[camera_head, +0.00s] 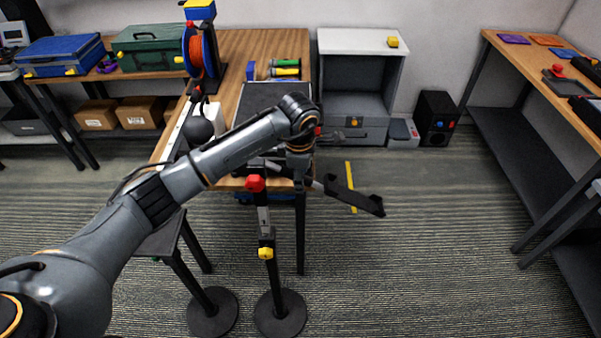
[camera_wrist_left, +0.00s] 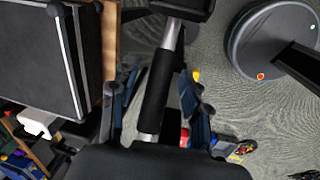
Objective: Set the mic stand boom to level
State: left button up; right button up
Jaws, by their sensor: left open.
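The mic stand (camera_head: 268,272) stands upright on a round black base, with a red knob (camera_head: 256,183) near its top and a yellow knob (camera_head: 265,253) lower down. Its boom (camera_head: 318,185) reaches right from behind my wrist and slopes down in the picture to a black end piece (camera_head: 358,198). My left gripper (camera_head: 300,165) is at the boom, mostly hidden behind my wrist. In the left wrist view, my open left gripper (camera_wrist_left: 160,88) has one finger on each side of a silver rod with a black sleeve (camera_wrist_left: 158,85). Contact cannot be told. My right gripper is out of view.
A wooden table (camera_head: 240,60) with a cable reel (camera_head: 200,50) stands behind the arm. A second round base (camera_head: 213,312) stands left of the stand. A side bench (camera_head: 530,70) is at the right. The floor between is mostly clear.

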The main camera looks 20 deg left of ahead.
aim_at(308, 177)
pick_arm(q)
jog(key=shift+w+f, duration=0.1)
jog(key=shift+f, duration=0.45)
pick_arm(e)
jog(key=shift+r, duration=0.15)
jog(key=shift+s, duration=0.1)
pick_arm(q)
grip_shut()
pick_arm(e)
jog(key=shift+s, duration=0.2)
pick_arm(q)
jog(key=shift+w+d+r+h+b, duration=0.1)
jog(key=shift+r+h+b, duration=0.25)
jog(key=shift+b, duration=0.35)
jog(key=r+h+b, duration=0.1)
jog(key=b, duration=0.1)
jog(key=d+r+t+h+b, duration=0.1)
jog(key=h+b, duration=0.1)
jog(key=r+h+b, duration=0.1)
jog(key=r+b, duration=0.1)
jog(key=b, duration=0.1)
jog(key=shift+w+d+t, duration=0.15)
jog(key=shift+d+t, duration=0.05)
jog(key=shift+t, duration=0.1)
jog(key=shift+r+n+h+b, duration=0.3)
jog(key=shift+r+h+b, duration=0.55)
jog(key=shift+r+b, duration=0.1)
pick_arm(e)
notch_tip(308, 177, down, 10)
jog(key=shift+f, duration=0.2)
